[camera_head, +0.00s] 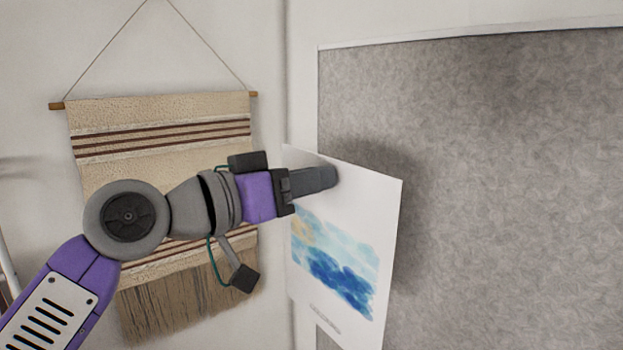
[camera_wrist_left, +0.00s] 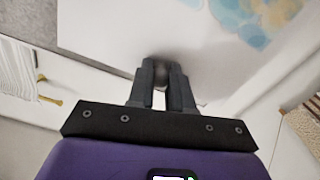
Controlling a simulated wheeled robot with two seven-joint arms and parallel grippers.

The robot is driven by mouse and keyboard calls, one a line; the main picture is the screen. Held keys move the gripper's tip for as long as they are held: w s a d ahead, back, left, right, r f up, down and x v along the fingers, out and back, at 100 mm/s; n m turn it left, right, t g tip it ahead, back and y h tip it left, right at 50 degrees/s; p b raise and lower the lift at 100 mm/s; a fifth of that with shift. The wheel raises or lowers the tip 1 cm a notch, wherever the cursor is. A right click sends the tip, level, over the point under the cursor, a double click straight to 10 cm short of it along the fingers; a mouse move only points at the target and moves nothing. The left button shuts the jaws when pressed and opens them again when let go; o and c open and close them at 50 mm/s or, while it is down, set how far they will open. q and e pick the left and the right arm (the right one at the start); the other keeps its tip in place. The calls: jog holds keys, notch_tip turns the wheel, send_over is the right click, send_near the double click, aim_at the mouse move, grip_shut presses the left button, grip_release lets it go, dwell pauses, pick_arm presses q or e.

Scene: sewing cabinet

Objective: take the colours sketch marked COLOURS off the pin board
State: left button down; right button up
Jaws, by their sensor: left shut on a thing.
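The colours sketch (camera_head: 335,262) is a white sheet with blue, pale blue and yellow paint. Small lettering runs along its lower edge, too small to read. It hangs at an angle in front of the left edge of the grey pin board (camera_head: 500,180), with a shadow on the board behind it. My left gripper (camera_head: 325,178) is shut on the sheet near its upper part. In the left wrist view the fingers (camera_wrist_left: 165,75) meet the white sheet (camera_wrist_left: 120,30), with paint patches at upper right. My right gripper is not in view.
A woven wall hanging (camera_head: 160,115) with brown stripes and a fringe hangs from a wooden rod on the left, behind my left arm. The rest of the visible pin board is bare. A pale frame edge (camera_head: 440,38) runs along its top.

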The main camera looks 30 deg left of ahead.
pick_arm(q)
jog(key=b+v, duration=0.1)
jog(key=v, duration=0.9)
dwell(0.4)
